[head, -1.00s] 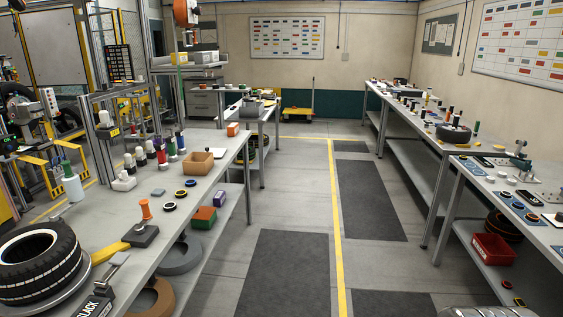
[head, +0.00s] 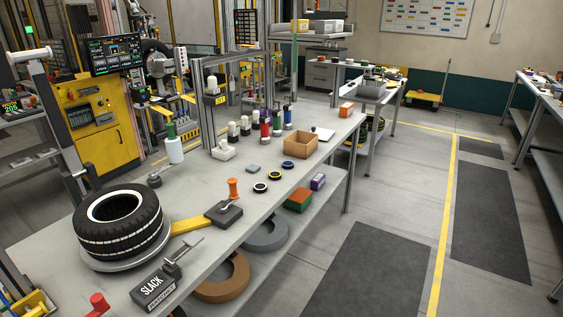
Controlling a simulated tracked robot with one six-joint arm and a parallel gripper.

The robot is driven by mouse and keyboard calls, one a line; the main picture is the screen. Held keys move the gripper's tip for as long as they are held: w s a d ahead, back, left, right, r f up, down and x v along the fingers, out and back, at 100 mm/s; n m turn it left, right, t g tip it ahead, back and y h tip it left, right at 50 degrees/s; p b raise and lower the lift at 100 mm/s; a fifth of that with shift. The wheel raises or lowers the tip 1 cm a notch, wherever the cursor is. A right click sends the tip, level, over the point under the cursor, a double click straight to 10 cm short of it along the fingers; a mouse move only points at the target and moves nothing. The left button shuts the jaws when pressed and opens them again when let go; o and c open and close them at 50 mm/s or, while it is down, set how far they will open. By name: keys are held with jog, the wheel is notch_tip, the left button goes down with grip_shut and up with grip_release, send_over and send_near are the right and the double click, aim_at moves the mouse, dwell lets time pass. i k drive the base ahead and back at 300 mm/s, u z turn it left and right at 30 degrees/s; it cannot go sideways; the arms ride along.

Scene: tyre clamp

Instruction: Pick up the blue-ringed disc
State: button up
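Three small dark discs lie in a row near the front edge of the left workbench in the head view. The far one looks blue-ringed, the blue-ringed disc (head: 288,165), though it is small and its colour is hard to tell. The middle disc (head: 274,174) has a yellowish ring, and the near disc (head: 260,188) has a pale ring. All lie flat and apart from one another. My gripper is not in view.
The workbench (head: 205,190) also holds a tyre (head: 118,222), an orange-handled block (head: 228,212), a cardboard box (head: 300,145) and several bottles. Its lower shelf carries rings and boxes. The floor aisle with dark mats (head: 370,270) to the right is clear.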

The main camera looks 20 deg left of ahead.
aim_at(287, 164)
jog(key=u, duration=0.25)
jog(key=i, duration=0.7)
jog(key=u, duration=0.8)
jog(key=i, duration=0.55)
jog(key=u, duration=0.65)
jog(key=i, duration=0.5)
jog(key=u, duration=0.35)
